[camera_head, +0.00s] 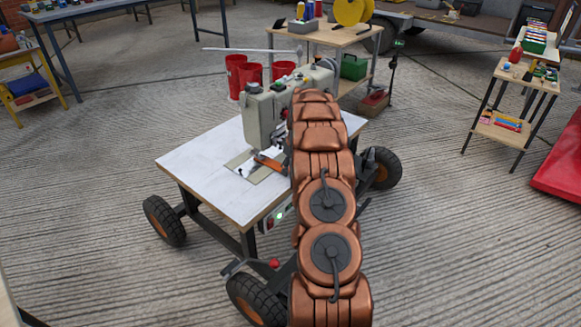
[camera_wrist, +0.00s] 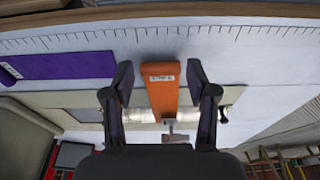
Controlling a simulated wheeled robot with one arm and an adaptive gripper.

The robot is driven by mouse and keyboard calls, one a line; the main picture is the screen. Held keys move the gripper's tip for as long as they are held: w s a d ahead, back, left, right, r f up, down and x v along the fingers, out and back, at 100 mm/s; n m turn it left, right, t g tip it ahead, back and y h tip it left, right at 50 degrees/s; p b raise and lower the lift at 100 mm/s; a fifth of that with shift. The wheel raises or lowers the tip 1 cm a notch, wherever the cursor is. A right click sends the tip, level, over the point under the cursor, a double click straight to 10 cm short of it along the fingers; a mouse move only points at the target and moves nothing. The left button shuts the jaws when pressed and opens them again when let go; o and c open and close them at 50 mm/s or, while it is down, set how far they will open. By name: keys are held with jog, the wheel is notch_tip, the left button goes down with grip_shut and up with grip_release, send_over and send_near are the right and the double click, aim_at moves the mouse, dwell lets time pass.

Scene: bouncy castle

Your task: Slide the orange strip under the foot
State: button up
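The orange strip (camera_wrist: 160,92) lies flat on the pale plate of the sewing table in the wrist view, with a small printed label across it. It also shows in the head view (camera_head: 268,160), beside the sewing machine (camera_head: 262,117). My gripper (camera_wrist: 160,70) is open, with one finger on each side of the strip and a visible gap on both sides. A small metal piece (camera_wrist: 175,137), perhaps the foot, is at the strip's near end; I cannot tell whether the strip is under it. My arm hides the gripper in the head view.
The white table (camera_head: 205,163) stands on wheels and has free room left of the machine. A purple piece (camera_wrist: 65,66) lies left of the strip in the wrist view. A ruler scale (camera_wrist: 230,30) runs along the table edge. Red buckets (camera_head: 236,72) stand behind.

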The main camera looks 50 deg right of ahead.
jog(key=shift+o, duration=1.2)
jog(key=shift+r, duration=0.1)
jog(key=v, duration=1.1)
jog(key=shift+r, duration=0.35)
